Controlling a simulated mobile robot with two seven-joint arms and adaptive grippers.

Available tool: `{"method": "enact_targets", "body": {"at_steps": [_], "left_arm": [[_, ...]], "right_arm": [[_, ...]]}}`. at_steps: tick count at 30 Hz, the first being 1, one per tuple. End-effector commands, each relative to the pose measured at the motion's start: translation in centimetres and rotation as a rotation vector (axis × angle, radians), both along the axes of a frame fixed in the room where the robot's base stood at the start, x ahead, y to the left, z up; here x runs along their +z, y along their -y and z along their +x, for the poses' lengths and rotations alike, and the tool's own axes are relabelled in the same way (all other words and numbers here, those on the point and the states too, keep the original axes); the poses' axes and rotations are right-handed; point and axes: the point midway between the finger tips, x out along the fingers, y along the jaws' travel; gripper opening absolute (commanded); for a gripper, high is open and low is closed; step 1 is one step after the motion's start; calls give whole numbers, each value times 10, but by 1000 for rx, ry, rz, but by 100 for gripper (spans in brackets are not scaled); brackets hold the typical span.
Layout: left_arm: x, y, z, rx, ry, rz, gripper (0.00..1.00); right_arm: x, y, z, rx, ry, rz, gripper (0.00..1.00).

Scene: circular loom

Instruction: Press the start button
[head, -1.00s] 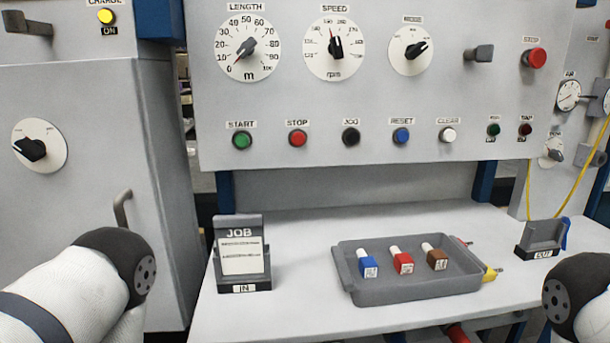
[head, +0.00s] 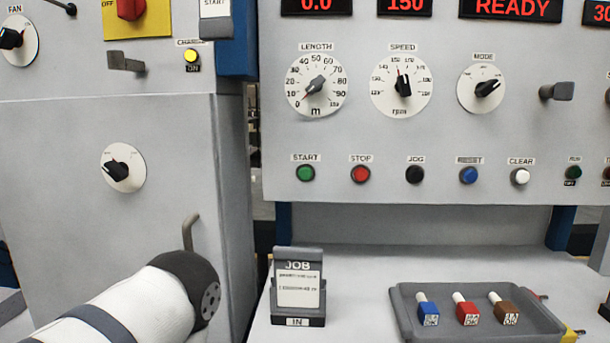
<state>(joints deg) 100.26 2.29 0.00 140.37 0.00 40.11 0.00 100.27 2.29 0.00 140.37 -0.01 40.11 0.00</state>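The green START button (head: 306,173) sits at the left end of the button row on the grey control panel (head: 400,220), under its START label. To its right are the red STOP (head: 361,174), black JOG (head: 415,175), blue RESET (head: 468,175) and white CLEAR (head: 520,176) buttons. My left arm comes in at the lower left, below and left of the START button and apart from it. Its gripper does not show. My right arm and gripper are out of view.
The red displays read 0.0, 150 and READY. LENGTH (head: 316,84), SPEED (head: 402,84) and MODE (head: 483,89) dials sit above the buttons. A JOB card holder (head: 298,289) and a grey tray (head: 400,300) with three coloured bottles stand on the table. A cabinet handle (head: 191,232) sticks out at left.

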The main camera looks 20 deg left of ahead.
Motion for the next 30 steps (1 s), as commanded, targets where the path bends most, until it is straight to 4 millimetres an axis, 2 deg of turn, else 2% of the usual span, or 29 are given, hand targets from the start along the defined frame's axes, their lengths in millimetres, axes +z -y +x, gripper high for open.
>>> {"method": "enact_targets", "body": {"at_steps": [1, 3, 5, 30], "left_arm": [[0, 0, 0, 0, 0, 0, 28], [0, 0, 0, 0, 0, 0, 12], [0, 0, 0, 0, 0, 0, 0], [0, 0, 0, 0, 0, 0, 0]], "right_arm": [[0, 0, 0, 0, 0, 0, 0], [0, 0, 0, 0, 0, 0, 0], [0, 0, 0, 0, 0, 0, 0], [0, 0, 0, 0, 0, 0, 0]]}}
